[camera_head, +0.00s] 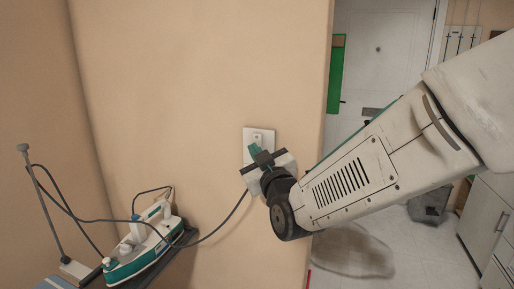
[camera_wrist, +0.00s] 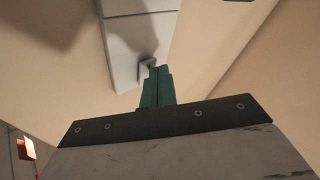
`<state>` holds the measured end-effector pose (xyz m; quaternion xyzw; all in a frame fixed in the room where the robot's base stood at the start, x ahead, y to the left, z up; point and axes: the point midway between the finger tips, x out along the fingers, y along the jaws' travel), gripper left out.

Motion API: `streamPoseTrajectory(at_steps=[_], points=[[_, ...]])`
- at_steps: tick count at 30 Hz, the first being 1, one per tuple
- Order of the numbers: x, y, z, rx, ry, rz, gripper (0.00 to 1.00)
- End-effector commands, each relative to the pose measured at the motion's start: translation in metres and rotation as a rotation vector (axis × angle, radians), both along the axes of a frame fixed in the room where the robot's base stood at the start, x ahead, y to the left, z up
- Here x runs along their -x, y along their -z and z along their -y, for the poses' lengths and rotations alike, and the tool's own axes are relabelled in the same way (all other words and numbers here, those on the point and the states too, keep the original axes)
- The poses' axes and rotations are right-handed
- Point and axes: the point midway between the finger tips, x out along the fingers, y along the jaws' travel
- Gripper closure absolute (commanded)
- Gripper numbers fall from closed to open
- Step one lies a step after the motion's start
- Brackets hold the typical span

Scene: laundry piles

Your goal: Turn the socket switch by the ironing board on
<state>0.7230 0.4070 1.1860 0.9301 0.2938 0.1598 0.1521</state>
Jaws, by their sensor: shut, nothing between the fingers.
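The socket (camera_head: 261,134) is a white plate on the beige wall, partly hidden by my gripper in the head view. It also shows in the wrist view as a pale plate (camera_wrist: 140,35). A small raised switch (camera_wrist: 147,66) is on its lower part in the wrist view. My gripper (camera_head: 254,150) is shut and empty, its green fingertips (camera_wrist: 157,75) at the switch. The tips look very close to the switch or touching it; I cannot tell which. The switch's on or off position is unclear.
A green and white iron (camera_head: 140,250) stands at the lower left on the ironing board (camera_head: 180,258). Its dark cord (camera_head: 228,218) runs up towards the socket behind my gripper. The wall ends at a corner right of the socket, with a white door (camera_head: 385,60) beyond.

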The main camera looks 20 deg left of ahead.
Motion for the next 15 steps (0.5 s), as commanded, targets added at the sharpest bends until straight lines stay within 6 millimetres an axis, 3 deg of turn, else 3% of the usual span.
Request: streamPoseTrajectory(at_steps=[15], points=[[0.0050, -0.0010, -0.0003, -0.001, -0.001, 0.000, 1.00]])
